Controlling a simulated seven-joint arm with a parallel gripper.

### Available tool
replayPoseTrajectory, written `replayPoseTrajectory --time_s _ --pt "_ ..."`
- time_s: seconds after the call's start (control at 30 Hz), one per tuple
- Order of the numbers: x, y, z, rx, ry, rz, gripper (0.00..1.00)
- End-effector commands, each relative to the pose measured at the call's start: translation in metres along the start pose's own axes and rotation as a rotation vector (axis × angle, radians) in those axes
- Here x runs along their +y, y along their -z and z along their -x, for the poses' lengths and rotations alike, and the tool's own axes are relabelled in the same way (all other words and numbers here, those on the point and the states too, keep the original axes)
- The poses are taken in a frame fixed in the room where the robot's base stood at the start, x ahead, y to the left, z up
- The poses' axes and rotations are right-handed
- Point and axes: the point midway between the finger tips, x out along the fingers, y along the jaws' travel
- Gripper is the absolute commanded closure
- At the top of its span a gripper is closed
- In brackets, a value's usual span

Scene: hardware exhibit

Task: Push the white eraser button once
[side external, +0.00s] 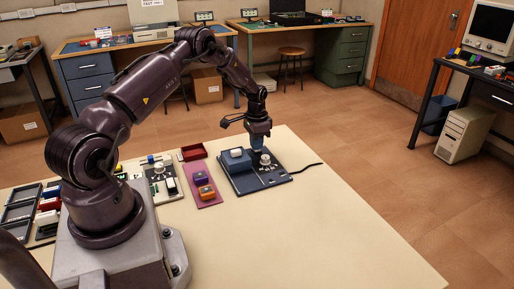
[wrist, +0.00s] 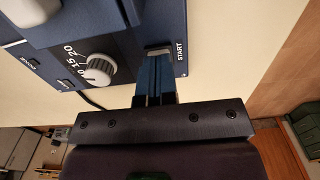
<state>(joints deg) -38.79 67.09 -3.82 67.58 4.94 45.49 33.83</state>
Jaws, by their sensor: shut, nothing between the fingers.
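The blue eraser box (side external: 265,180) sits on the table with a white dial (side external: 265,160) and a white handle-like piece (side external: 236,152) on its raised part. In the wrist view, the dial (wrist: 98,70) and the word START show on the blue panel (wrist: 125,38). My gripper (wrist: 158,52) is shut and empty, pointing at the panel just left of START and right of the dial. A pale grey patch shows at the fingertips; I cannot tell whether it is the button or the tips, or whether they touch. In the side view my gripper (side external: 257,150) is above the box's far side.
A pink mat (side external: 201,183) with small purple and orange blocks lies left of the box. A red tray (side external: 193,152) and a pale device (side external: 163,184) are further left. A black cable (side external: 307,167) leaves the box to the right. The table's right part is clear.

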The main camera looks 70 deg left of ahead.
Motion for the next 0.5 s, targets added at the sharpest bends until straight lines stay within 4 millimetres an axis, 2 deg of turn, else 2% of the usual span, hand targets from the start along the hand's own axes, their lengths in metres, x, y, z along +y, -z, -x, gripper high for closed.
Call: replayPoseTrajectory --time_s 0.3,0.5 --pt "0.0 0.0 -0.001 0.001 0.001 0.0 1.0" --pt "-0.001 0.001 0.014 0.002 0.002 0.0 1.0"
